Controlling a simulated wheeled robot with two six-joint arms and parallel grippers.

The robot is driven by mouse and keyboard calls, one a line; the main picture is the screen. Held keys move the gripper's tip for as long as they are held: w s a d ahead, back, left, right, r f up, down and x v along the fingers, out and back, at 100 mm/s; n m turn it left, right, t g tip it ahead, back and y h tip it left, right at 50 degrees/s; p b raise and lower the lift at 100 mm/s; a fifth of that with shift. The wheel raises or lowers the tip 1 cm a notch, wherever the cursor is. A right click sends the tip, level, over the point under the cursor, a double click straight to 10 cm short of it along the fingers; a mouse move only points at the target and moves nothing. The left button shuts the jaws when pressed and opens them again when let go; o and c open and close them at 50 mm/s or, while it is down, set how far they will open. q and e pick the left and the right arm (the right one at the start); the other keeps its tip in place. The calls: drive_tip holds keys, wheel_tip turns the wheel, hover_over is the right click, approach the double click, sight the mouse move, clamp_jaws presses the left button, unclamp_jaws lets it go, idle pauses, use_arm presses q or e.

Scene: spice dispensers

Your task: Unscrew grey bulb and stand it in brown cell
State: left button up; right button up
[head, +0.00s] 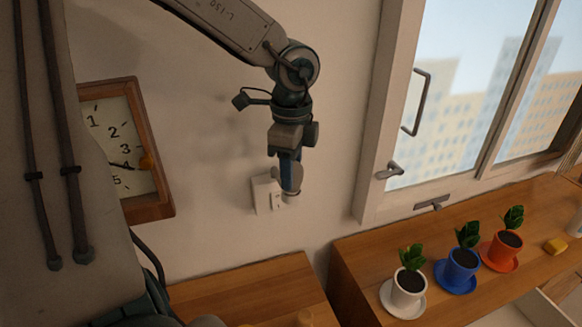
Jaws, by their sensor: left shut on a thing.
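My left gripper (289,172) hangs in the upper middle of the head view, pointing down, with blue fingers. It is shut on a small pale grey thing, apparently the grey bulb (291,196), held in the air in front of the wall. Its upper part is covered by the fingers. I cannot make out a brown cell in this view. My right gripper is not in view.
A wall socket plate (262,195) is behind the gripper. A clock (165,195) hangs at left. White (408,283), blue (461,268) and orange (500,252) plant pots and a yellow block (555,246) stand on the right counter. The window (440,110) is above them.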

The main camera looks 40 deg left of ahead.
use_arm(q)
drive_tip(key=shift+r, duration=0.1)
drive_tip(key=shift+r+p, duration=0.35)
drive_tip(key=shift+p, duration=0.1)
drive_tip(key=shift+r+p, duration=0.8)
drive_tip(key=shift+r+p, duration=2)
drive_tip(key=shift+f, duration=0.1)
